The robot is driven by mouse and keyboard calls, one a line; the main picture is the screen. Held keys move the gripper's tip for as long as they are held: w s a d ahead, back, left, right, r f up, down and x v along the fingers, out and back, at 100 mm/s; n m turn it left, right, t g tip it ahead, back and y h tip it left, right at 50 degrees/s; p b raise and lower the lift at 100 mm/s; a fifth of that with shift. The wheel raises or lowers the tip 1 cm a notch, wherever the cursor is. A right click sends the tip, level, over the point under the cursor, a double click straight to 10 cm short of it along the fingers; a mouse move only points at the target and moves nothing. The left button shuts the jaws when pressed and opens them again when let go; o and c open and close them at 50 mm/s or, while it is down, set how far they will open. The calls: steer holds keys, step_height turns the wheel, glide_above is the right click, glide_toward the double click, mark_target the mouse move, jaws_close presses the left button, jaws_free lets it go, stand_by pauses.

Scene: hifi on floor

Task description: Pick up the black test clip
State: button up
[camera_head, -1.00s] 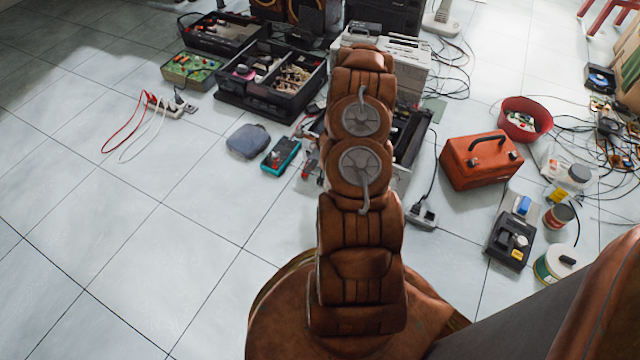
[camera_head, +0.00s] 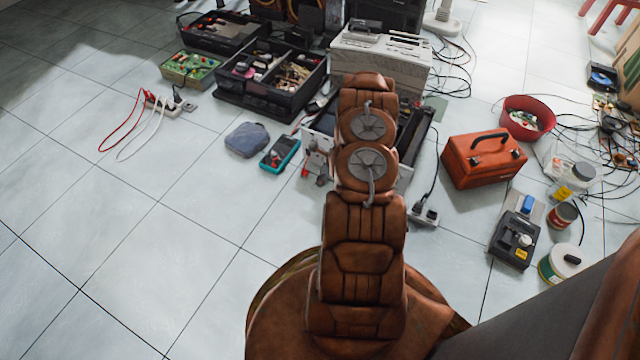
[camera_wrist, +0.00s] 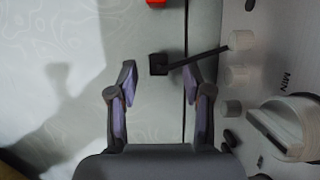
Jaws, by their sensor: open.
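A small black clip (camera_wrist: 158,64), square at one end with a thin dark rod slanting up to the right, shows in the wrist view. Its square end lies on the pale floor and the rod reaches over the edge of a white panel. My gripper (camera_wrist: 163,84) is open and empty, its two fingers apart just below the clip in the picture. The clip is not between the pads. In the head view my arm hides the gripper, and I cannot make out the black clip there.
A white panel with knobs (camera_wrist: 283,125) stands close on the right in the wrist view; a red piece (camera_wrist: 156,2) shows at the top. In the head view, a teal meter (camera_head: 280,153), grey pouch (camera_head: 247,139) and orange toolbox (camera_head: 483,160) lie around.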

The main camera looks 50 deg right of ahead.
steer(key=b+x, duration=0.1)
steer(key=x, duration=0.2)
steer(key=shift+a+f, duration=0.15)
jaws_close()
stand_by(0.3)
